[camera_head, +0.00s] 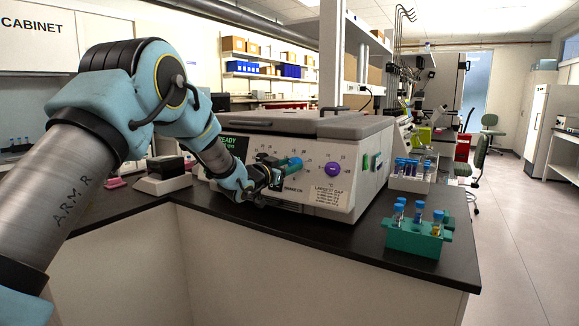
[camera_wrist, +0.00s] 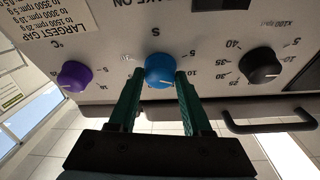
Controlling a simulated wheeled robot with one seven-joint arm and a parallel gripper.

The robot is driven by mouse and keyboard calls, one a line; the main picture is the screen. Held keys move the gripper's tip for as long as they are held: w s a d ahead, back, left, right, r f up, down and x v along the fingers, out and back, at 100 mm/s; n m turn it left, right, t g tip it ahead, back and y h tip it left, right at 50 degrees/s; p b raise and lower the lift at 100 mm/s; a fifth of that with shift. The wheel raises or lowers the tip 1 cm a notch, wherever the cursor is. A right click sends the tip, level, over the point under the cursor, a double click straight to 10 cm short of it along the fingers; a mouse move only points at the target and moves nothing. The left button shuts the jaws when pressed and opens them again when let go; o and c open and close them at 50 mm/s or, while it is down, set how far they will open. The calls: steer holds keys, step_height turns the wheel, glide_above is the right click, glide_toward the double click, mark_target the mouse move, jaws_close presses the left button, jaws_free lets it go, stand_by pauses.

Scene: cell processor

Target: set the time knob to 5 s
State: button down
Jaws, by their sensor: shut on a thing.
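The cell processor (camera_head: 325,130) is a pale box on the counter with a row of knobs on its front. The blue knob (camera_wrist: 160,70) has an "S" mark above it and numbers around it in the upside-down wrist view, so I take it as the time knob. Its pale pointer line shows low on its face, near the "10" side; the exact setting is hard to read. My gripper (camera_wrist: 160,85) has its two green fingers on either side of the blue knob, closed on it. In the head view my gripper (camera_head: 277,176) is at the panel and partly hides this area.
A purple knob (camera_wrist: 75,75) marked °C and a black knob (camera_wrist: 262,65) flank the blue one. A black handle (camera_wrist: 268,124) juts out beside my fingers. A green tube rack (camera_head: 412,240) and a white rack (camera_head: 413,183) stand on the right of the counter.

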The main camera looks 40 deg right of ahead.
steer(key=shift+f+n, duration=0.1)
steer(key=shift+n, duration=0.2)
steer(key=shift+s+d+n+t+y+b, duration=0.1)
steer(key=shift+n+t+y+b, duration=0.15)
steer(key=shift+n+t+b, duration=0.9)
steer(key=shift+s+a+n+t+y+b, duration=0.1)
steer(key=shift+n+t+y+b, duration=0.15)
steer(key=shift+n+b, duration=1.8)
steer(key=shift+s+d+n+t+y+b, duration=0.1)
steer(key=shift+n+t+y+b, duration=0.2)
steer(key=shift+n+t+b, duration=1.15)
steer(key=shift+n+g+p, duration=0.4)
steer(key=shift+n+g, duration=0.45)
steer(key=shift+c, duration=1.7)
jaws_free()
